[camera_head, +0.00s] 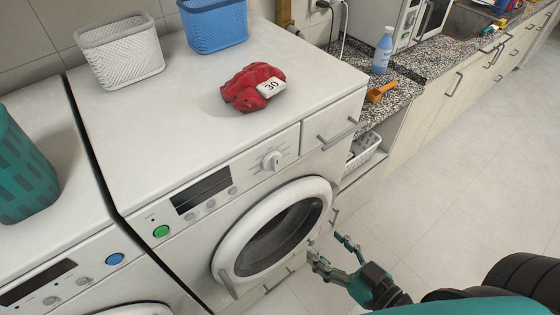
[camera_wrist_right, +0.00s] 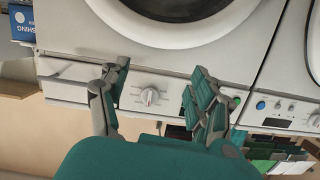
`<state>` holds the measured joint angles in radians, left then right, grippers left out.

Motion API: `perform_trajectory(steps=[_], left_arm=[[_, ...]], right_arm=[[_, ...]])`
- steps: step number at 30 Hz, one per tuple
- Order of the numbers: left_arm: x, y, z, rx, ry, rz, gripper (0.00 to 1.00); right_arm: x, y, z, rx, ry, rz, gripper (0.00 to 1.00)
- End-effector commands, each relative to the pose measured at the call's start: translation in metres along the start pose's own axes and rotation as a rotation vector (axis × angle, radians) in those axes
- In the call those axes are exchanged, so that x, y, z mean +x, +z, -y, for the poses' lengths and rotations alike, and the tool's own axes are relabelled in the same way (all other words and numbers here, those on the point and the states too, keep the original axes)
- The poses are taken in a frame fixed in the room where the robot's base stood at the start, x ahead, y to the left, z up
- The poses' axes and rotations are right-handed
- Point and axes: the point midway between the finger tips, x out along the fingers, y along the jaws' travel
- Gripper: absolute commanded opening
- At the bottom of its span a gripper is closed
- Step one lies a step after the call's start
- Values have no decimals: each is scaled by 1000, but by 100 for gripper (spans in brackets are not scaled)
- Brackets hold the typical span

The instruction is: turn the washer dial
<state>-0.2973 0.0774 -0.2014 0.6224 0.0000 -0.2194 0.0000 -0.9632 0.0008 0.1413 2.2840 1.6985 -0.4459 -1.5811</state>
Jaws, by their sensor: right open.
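The washer dial (camera_head: 271,160) is a round white knob on the front panel of the white washer (camera_head: 200,120), right of the dark display. My left gripper is out of view.
The round door (camera_head: 228,232) is closed. A green button (camera_head: 161,231) sits left of the display. A red cloth (camera_head: 245,92) tagged 30 and white and blue baskets (camera_head: 118,57) stand on top. A drawer handle (camera_head: 342,137) juts out at right. Open floor lies right.

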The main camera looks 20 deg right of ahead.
Motion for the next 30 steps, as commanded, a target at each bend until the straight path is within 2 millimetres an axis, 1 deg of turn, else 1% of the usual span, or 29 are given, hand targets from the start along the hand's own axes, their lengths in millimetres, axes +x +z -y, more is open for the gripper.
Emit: perform_trajectory(steps=[1, 3, 6, 9, 11, 14, 17, 18, 22, 24, 26, 30], left_arm=[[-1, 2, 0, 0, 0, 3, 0], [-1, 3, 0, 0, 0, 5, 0], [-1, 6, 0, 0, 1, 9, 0], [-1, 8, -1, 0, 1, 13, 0], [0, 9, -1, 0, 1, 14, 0], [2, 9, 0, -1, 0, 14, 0], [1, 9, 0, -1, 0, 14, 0], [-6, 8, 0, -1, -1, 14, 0], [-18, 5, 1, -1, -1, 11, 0], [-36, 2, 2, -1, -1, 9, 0], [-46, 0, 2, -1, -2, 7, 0], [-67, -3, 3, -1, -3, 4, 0]], right_arm=[[-8, -33, 3, -28, -3, -62, 64], [-16, -68, 6, -62, -6, -132, 64], [-24, -98, 10, -93, -9, -193, 64], [-23, -109, 12, -105, -13, -215, 64], [-19, -111, 13, -106, -16, -217, 64], [-8, -112, 13, -107, -18, -217, 64], [6, -119, 13, -109, -15, -223, 64], [12, -123, 13, -106, -11, -222, 64], [34, -129, 14, -105, -10, -222, 64], [47, -135, 14, -100, -9, -220, 64], [59, -138, 15, -101, -11, -220, 64], [89, -144, 16, -100, -11, -219, 64]])
